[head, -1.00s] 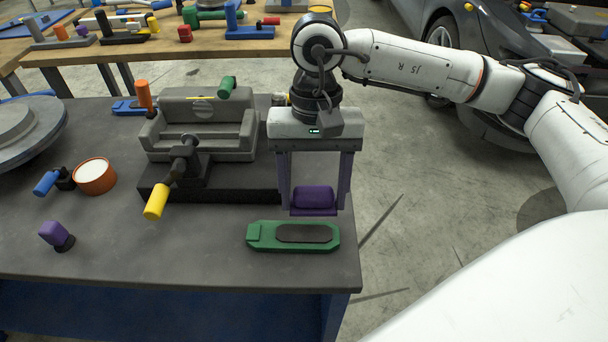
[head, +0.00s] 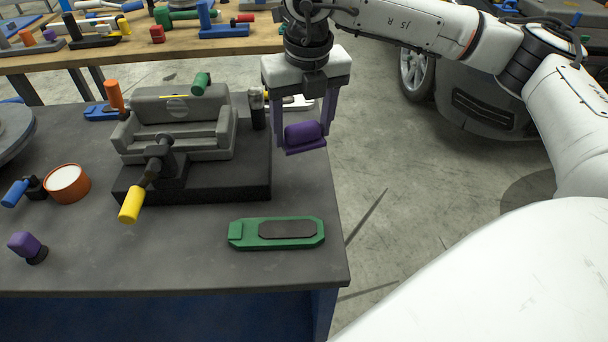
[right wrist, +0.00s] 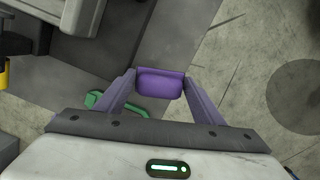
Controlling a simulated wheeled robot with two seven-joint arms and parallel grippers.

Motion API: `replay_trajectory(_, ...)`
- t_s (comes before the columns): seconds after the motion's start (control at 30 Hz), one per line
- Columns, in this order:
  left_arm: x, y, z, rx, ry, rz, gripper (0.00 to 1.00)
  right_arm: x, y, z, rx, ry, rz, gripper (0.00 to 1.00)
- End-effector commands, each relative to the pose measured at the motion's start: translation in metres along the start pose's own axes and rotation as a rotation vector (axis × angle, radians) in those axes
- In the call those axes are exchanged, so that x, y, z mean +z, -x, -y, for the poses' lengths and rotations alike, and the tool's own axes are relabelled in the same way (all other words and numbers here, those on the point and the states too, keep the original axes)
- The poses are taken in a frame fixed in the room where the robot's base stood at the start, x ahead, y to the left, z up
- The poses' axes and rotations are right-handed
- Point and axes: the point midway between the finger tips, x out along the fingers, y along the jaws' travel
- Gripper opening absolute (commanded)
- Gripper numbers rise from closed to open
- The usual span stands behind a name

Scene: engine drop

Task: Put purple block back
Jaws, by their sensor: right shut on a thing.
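The purple block (head: 303,133) is held in the air between the fingers of my right gripper (head: 303,140). In the head view it shows above the right edge of the dark bench top, past the grey vise. In the right wrist view the purple block (right wrist: 160,83) sits between the two purple fingertips, over the bench edge and floor. A second purple piece (head: 24,244) with a dark base stands at the front left of the bench. My left gripper is not in view.
The grey vise (head: 180,125) with a yellow handle stands on the dark bench (head: 180,250). A green tray-like piece (head: 277,233) lies near the front right edge. An orange-rimmed round tin (head: 67,183) is at left. A wooden table (head: 130,50) stands behind, and a car (head: 470,90) back right.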

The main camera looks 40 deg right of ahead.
Motion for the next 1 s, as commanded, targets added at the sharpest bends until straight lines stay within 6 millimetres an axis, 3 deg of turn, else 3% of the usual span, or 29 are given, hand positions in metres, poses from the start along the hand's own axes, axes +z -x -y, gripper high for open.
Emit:
replay_trajectory(0.2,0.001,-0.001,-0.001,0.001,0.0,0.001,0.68,0.009,0.002,0.006,-0.037,-0.244,-0.001,0.38)
replay_trajectory(0.57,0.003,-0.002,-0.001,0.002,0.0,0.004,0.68,0.009,0.001,0.007,-0.041,-0.271,-0.002,0.38)
replay_trajectory(1.0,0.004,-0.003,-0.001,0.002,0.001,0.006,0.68,0.0,-0.055,0.007,-0.042,-0.27,-0.003,0.38)
